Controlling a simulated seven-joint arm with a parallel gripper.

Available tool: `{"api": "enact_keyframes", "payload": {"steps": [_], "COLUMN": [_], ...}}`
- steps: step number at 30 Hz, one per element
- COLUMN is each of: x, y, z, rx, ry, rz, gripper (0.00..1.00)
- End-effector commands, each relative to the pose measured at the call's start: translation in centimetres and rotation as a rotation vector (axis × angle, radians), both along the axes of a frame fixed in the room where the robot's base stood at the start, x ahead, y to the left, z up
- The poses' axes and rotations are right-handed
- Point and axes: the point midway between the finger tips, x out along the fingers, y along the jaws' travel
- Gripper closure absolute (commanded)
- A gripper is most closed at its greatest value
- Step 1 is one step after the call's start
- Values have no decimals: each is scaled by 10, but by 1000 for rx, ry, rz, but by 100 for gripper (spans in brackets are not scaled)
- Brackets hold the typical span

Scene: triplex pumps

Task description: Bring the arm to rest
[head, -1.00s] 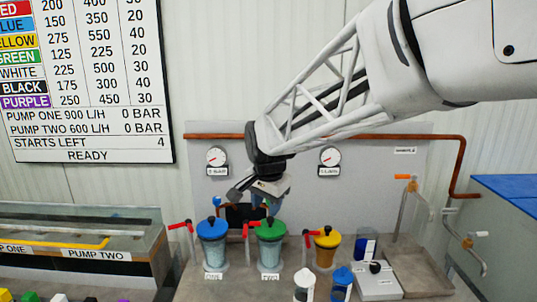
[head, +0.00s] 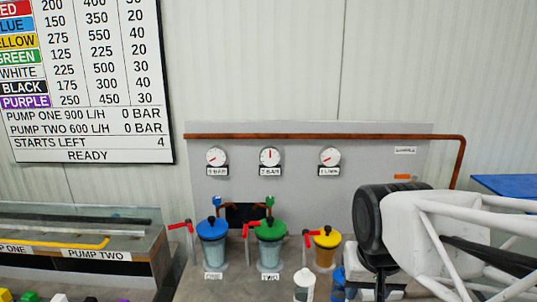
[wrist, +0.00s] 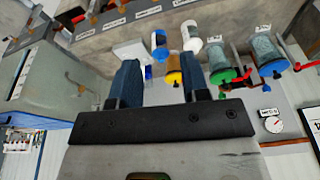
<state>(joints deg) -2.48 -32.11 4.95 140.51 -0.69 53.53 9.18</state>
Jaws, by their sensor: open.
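My arm (head: 455,240) reaches in from the right edge of the head view, in front of the right part of the bench. In the wrist view my gripper (wrist: 160,75) has its two dark blue fingers apart, with nothing between them but the distant scene. The fingers touch nothing that I can see.
The blue-lidded (head: 212,230), green-lidded (head: 270,230) and yellow-lidded (head: 326,238) canisters stand left of my arm. A white bottle (head: 304,286) is in front; a blue-capped bottle (head: 338,280) is beside my arm. A copper pipe (head: 320,136) crosses the back panel.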

Motion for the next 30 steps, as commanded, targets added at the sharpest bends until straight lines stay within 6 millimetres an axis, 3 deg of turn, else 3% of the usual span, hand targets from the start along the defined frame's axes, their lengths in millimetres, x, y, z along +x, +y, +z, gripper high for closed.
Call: {"api": "enact_keyframes", "payload": {"steps": [3,9,30], "x": [-23,-44,-46], "y": [-9,-16,-17], "z": [-8,-17,-19], "rx": [-14,-29,-31], "ry": [-3,-3,-2], "rz": [38,79,87], "gripper": [58,58,58]}}
